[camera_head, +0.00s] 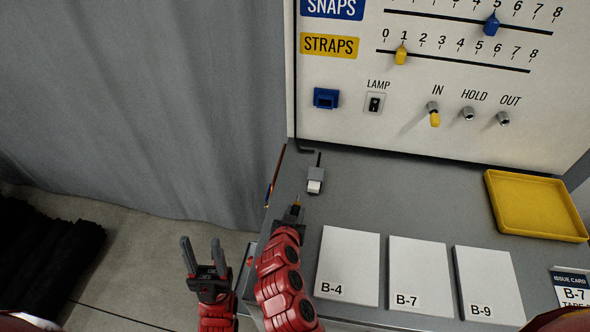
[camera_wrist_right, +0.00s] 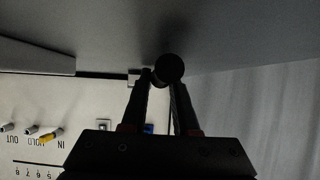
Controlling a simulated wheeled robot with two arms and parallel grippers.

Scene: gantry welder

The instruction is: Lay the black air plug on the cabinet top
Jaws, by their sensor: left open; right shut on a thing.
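My right gripper (camera_head: 293,211) is over the left part of the grey cabinet top (camera_head: 400,190), below the grey-and-white connector in the picture. In the right wrist view its fingers (camera_wrist_right: 163,82) are shut on the black air plug (camera_wrist_right: 169,67), which shows as a dark round end at the fingertips. In the head view the plug is mostly hidden by the gripper. I cannot tell whether it touches the cabinet top. My left gripper (camera_head: 203,250) is open and empty, left of the cabinet, above the floor.
A grey-and-white connector (camera_head: 315,181) with a cable lies near the right gripper. White cards B-4 (camera_head: 347,262), B-7 (camera_head: 418,272) and B-9 (camera_head: 487,285) lie along the front; a yellow tray (camera_head: 537,233) is at right. The upright panel (camera_head: 400,130) stands behind. The middle top is clear.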

